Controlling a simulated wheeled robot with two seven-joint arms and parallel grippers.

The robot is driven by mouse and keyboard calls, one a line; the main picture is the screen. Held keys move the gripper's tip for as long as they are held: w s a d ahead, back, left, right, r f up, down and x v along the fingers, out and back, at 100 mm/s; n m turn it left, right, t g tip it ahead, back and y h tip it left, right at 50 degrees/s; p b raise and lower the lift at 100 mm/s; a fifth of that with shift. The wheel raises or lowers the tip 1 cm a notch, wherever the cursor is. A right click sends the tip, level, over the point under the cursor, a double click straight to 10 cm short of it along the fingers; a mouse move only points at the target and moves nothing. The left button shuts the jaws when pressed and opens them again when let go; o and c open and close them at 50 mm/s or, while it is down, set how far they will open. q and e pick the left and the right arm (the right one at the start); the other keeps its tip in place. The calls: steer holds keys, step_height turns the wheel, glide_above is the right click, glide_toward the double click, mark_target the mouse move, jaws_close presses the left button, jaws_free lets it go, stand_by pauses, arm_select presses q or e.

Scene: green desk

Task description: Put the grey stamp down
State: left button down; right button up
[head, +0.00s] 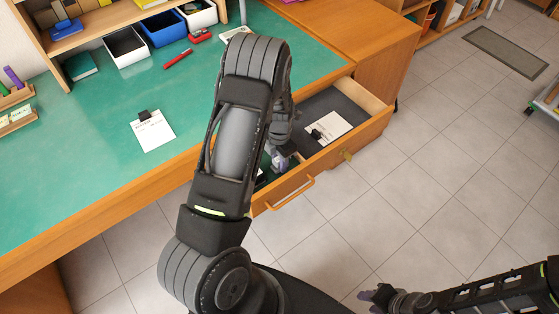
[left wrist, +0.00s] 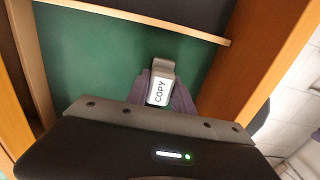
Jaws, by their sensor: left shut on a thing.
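The grey stamp (left wrist: 161,82) shows in the left wrist view, with a white label reading COPY. My left gripper (left wrist: 161,92) is shut on it, one purple finger on each side. The stamp is over the green-floored compartment of the open drawer (left wrist: 95,50); whether it touches the floor I cannot tell. In the head view my left gripper (head: 280,160) reaches down into the open drawer (head: 334,157), and my arm hides much of that part. My right gripper (head: 378,295) is at the bottom right, over the floor, away from the desk; its fingers are too small to read.
A divider (left wrist: 140,18) separates the green compartment from a dark one. A white card with a black object (head: 328,128) lies in the dark part. Another such card (head: 153,131) lies on the green desk (head: 80,170). A red stapler (head: 201,36) and bins stand at the back.

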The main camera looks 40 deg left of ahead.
arm_select(q)
steer(key=shift+f, duration=0.2)
steer(key=c, duration=1.1)
jaws_free()
steer(key=shift+r, duration=0.15)
step_height(320, 180, up, 12)
